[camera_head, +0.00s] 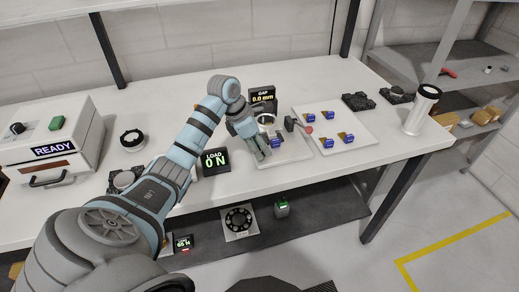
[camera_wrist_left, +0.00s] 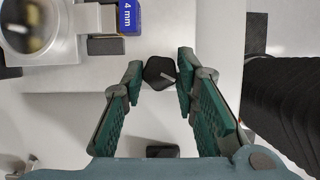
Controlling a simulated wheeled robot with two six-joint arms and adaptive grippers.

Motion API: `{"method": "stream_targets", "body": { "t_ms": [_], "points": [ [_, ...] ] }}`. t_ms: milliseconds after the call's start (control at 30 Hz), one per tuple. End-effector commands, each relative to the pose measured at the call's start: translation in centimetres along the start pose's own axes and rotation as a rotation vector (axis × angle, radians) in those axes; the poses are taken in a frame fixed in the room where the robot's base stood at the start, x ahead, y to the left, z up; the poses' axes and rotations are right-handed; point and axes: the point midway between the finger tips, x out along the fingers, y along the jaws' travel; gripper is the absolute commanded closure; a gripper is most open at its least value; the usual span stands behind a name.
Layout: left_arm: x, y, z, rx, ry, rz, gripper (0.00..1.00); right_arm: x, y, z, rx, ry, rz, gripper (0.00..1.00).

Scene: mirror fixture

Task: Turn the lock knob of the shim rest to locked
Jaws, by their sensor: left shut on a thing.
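My left gripper (camera_head: 262,156) reaches down at the front of the mirror fixture. The fingertips touch the knob on both sides. In the head view the gripper hides the knob. My right gripper is not in view.
The GAP display (camera_head: 262,95) reads 0.0 mm and the LOAD display (camera_head: 215,162) reads 0 N. A white tray (camera_head: 327,145) with several blue shims lies to the right. A small hammer-like tool (camera_head: 291,124) stands close to the gripper. A white cylinder (camera_head: 422,110) stands at the table's right end.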

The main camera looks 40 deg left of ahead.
Motion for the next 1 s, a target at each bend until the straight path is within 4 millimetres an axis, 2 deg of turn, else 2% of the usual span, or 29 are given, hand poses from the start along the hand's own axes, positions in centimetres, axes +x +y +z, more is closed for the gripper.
{"method": "stream_targets", "body": {
  "t_ms": [1000],
  "points": [
    [0.3, 0.4, 0.3, 0.857, -0.004, -0.358, 1.00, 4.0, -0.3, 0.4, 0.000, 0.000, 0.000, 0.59]
  ]
}}
